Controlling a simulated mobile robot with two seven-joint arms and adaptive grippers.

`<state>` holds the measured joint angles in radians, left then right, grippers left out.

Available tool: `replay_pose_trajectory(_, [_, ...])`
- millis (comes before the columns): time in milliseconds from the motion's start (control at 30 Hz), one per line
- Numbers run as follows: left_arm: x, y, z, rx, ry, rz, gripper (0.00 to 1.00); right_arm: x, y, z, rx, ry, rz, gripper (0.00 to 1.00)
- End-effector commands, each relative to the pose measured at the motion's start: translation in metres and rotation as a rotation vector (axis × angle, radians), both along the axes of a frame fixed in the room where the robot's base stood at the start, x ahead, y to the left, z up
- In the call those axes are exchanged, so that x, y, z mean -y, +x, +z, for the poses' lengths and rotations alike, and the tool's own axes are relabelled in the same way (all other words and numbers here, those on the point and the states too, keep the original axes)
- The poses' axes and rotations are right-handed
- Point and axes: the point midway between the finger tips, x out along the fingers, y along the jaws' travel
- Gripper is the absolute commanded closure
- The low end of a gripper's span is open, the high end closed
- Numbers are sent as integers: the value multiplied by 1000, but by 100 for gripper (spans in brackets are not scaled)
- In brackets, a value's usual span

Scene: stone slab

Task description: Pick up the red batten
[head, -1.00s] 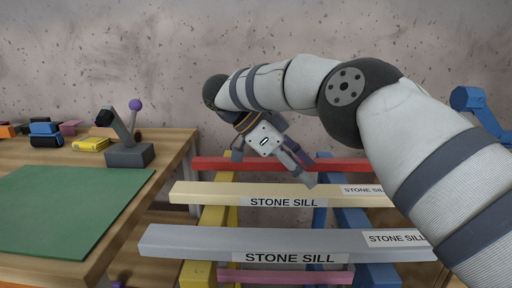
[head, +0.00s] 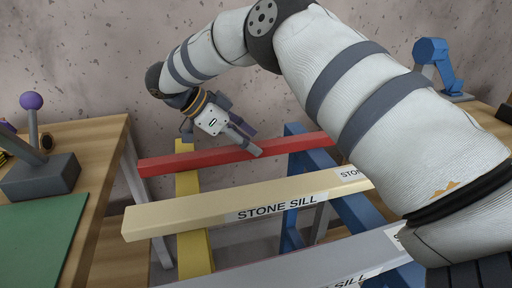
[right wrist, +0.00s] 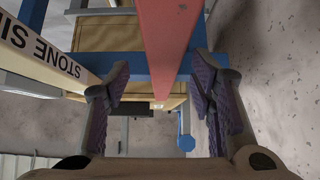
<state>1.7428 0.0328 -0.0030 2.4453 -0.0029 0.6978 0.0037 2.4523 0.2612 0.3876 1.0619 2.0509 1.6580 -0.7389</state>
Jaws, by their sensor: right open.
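The red batten (head: 200,160) is a long bar lying across the yellow and blue supports, behind the cream sill (head: 180,211). My right gripper (head: 252,142) is at the batten's middle in the head view and hides a little of it. In the right wrist view the red batten (right wrist: 168,38) runs lengthwise between the two open fingers of the right gripper (right wrist: 160,78). Gaps show on both sides of it, and the jaws hold nothing. I cannot tell how far the batten is from the fingertips in depth. My left gripper is not in view.
The cream sill and a grey sill (head: 300,272), both labelled STONE SILL, lie in front. A yellow support (head: 194,252) and a blue support (head: 296,190) stand below. A wooden table (head: 95,150) with a green mat (head: 40,235) is at left. A wall stands behind.

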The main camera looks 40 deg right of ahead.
Motion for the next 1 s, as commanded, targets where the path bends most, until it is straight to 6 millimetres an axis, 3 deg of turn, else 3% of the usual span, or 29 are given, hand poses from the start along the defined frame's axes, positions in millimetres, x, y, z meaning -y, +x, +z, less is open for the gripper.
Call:
replay_pose_trajectory(133, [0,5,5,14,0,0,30,17,-7,-14,2,0,0,50])
replay_pose_trajectory(400, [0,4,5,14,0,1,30,20,-8,-21,2,0,1,50])
replay_pose_trajectory(633, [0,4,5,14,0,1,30,20,-8,-21,2,-1,1,100])
replay_pose_trajectory(900, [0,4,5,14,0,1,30,20,-8,-19,3,-2,1,100])
replay_pose_trajectory(1000, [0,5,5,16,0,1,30,20,-7,-10,5,-1,1,100])
